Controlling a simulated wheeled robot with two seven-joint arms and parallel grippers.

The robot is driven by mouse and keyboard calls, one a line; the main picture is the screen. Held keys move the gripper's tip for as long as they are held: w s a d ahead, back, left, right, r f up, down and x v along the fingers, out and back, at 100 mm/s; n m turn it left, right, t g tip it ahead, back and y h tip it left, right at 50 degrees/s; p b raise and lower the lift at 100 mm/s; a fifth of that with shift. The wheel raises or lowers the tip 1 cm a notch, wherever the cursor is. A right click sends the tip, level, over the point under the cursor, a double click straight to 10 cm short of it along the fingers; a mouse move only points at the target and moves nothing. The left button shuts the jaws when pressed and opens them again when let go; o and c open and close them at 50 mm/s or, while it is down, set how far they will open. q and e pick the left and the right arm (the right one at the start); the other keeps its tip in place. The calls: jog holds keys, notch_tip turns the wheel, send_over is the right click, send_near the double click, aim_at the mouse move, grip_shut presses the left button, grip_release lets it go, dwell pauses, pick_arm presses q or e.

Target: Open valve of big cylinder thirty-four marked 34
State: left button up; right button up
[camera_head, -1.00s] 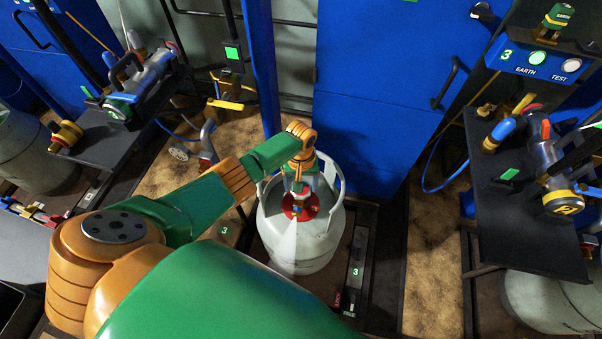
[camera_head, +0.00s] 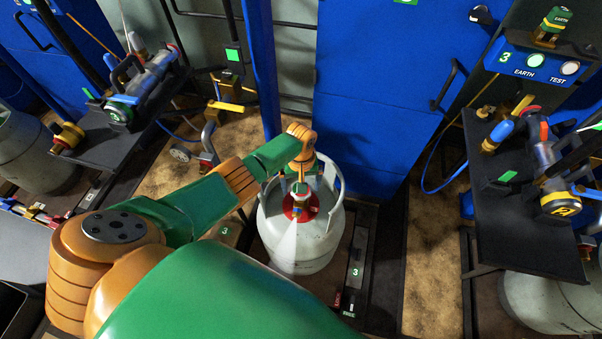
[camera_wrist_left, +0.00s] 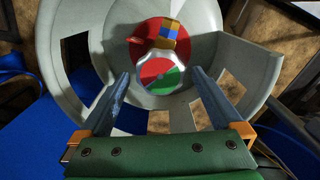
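A pale grey gas cylinder (camera_head: 318,245) stands upright below my left arm in the head view. Its collar (camera_wrist_left: 65,50) surrounds the valve in the left wrist view. The valve's round knob (camera_wrist_left: 160,76) has a red and green face and a silver rim. A red disc and a blue and yellow fitting (camera_wrist_left: 170,34) lie beyond the knob. My left gripper (camera_wrist_left: 162,84) is open, with one finger on each side of the knob and visible gaps. In the head view, the gripper (camera_head: 300,187) points down inside the collar. No number 34 is readable. My right gripper is not in view.
Blue cabinets (camera_head: 380,110) stand behind the cylinder. A black shelf with tools (camera_head: 500,225) is at the right, and another shelf (camera_head: 95,145) is at the left. A whitish streak (camera_head: 288,245) crosses the cylinder's front. Brown floor shows at both sides.

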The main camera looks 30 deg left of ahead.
pick_arm(q)
notch_tip(320, 180, up, 7)
jog(key=p, duration=0.4)
jog(key=shift+r, duration=0.1)
jog(key=shift+s, duration=0.1)
